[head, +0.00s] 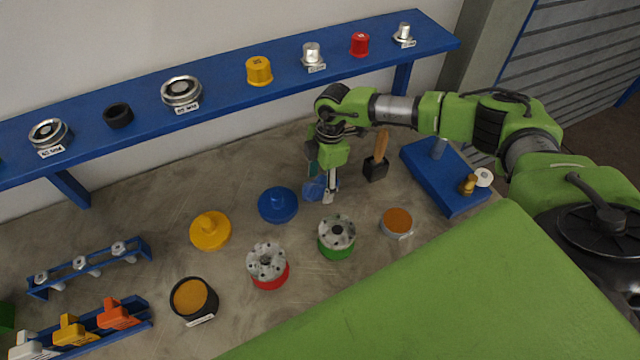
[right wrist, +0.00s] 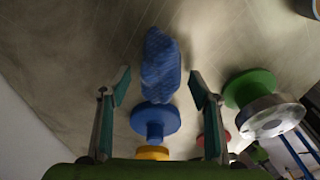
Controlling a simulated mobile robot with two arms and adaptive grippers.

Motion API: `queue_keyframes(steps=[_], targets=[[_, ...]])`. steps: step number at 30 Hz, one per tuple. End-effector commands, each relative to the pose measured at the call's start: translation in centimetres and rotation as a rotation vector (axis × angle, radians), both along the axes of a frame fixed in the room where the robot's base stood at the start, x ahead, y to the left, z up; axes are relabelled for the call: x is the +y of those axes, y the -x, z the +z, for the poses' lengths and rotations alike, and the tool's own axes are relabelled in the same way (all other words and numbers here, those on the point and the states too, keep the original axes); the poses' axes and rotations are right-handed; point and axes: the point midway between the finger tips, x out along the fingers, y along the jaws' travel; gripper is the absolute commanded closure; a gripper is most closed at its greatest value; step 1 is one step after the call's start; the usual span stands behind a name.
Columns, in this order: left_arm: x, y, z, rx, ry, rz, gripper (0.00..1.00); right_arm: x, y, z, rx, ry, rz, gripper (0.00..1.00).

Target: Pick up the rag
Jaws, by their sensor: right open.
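The rag (right wrist: 160,66) is a blue crumpled cloth on the grey table. In the right wrist view it lies between and beyond the fingers. In the head view the rag (head: 314,190) shows partly, behind and below the fingers. My right gripper (head: 321,187) points down over the rag, and part of the cloth is hidden by it. In the right wrist view my right gripper (right wrist: 160,86) is open, with a finger on each side and nothing held. The exact gap to the cloth cannot be told. My left gripper is not in view.
A blue flanged piece (head: 277,205) stands close left of the rag. A green-based flanged vessel (head: 337,237) stands in front. A blue shelf (head: 215,98) runs behind.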

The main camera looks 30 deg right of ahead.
Motion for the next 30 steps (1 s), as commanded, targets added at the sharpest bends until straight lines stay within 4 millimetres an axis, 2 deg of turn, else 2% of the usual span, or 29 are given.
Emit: queue_keyframes(steps=[5,9,10,23,26,30], targets=[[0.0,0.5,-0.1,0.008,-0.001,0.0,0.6,0.0,0.0,0.0,0.0,0.0,0.0,0.43],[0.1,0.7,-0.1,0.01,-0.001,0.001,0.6,0.0,0.0,0.0,0.0,0.0,0.0,0.8],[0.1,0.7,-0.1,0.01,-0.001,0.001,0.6,0.0,0.0,0.0,0.0,0.0,0.0,0.85],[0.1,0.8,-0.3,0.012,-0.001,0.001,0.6,0.0,0.0,0.4,-0.001,0.0,-0.001,0.85],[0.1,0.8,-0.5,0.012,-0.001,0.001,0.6,0.0,-0.1,1.2,-0.002,-0.001,-0.001,0.85],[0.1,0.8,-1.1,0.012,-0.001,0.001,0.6,0.0,-0.1,3.2,-0.003,-0.001,0.001,0.85]])
